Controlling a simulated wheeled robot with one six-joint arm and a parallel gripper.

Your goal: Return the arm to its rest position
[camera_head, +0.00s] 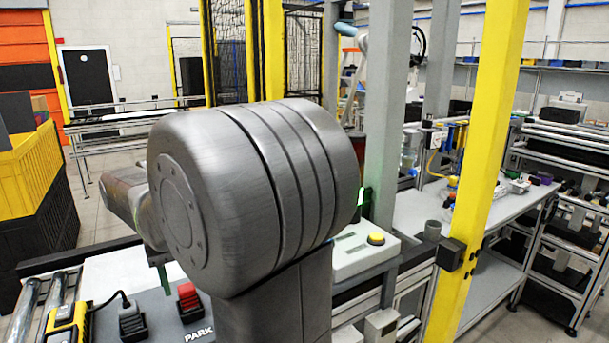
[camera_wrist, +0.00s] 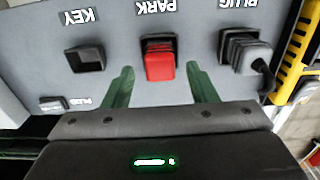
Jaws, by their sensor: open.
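My gripper (camera_wrist: 161,90) shows in the wrist view with its two green fingers apart and nothing between them. It is over a grey panel (camera_wrist: 110,25), which appears upside down there. A red block (camera_wrist: 160,66) sits in the socket marked PARK, just beyond the fingertips. In the head view my large grey arm joint fills the middle and hides most of the gripper; one green finger shows below it. The red block (camera_head: 188,294) and the PARK label also show there, at the lower left.
A dark plug (camera_wrist: 243,52) with a cable sits in the PLUG socket. The KEY socket (camera_wrist: 86,58) looks empty. A yellow device (camera_head: 68,326) is left of the panel. A yellow post (camera_head: 487,150) and a grey post (camera_head: 388,110) stand to the right, near a workbench (camera_head: 410,212).

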